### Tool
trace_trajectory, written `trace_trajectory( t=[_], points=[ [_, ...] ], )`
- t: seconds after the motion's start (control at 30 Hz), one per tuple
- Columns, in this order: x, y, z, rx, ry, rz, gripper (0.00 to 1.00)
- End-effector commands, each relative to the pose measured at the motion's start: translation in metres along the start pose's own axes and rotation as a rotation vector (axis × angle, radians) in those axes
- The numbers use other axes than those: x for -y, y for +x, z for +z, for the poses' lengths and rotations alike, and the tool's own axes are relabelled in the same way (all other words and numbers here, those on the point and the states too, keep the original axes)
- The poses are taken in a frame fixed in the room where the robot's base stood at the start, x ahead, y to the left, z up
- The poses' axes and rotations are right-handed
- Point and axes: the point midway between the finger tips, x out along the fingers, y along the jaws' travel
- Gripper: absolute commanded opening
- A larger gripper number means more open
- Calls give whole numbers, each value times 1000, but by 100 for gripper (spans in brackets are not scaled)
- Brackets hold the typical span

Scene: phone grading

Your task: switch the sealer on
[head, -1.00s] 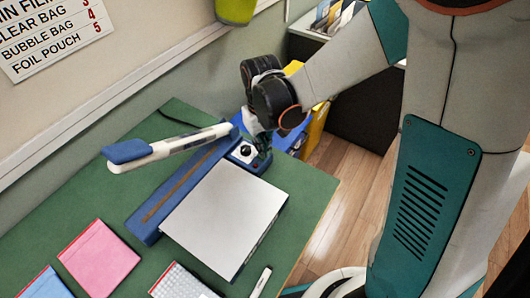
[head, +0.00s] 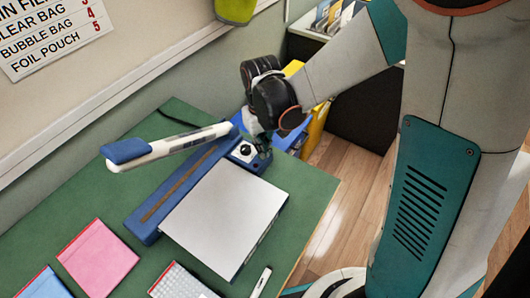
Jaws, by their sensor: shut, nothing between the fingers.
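The sealer is a long blue base (head: 150,228) with a brown strip along its top, on the green table. Its white lever arm (head: 185,142) with a blue handle (head: 126,151) is raised. At the base's far right end is a dark control block with a round knob (head: 245,150) on a light plate; its setting is too small to read. My gripper (head: 262,151) is shut and empty, beside the right side of the control block. My wrist partly hides it, and I cannot tell whether it touches the block.
A white flat platform (head: 225,215) adjoins the sealer. Pink (head: 98,258) and blue (head: 45,285) pouches, a bubble-wrap piece (head: 178,282) and a white pen-like item (head: 261,281) lie near the front. Blue and yellow bins (head: 316,128) stand beyond the table's right edge.

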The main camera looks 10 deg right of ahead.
Motion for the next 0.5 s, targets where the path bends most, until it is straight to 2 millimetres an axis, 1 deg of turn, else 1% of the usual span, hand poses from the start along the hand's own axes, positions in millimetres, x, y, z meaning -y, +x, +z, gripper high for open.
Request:
trace_trajectory(
  t=[0.5],
  points=[
    [0,8,0,0,0,0,0]
  ],
)
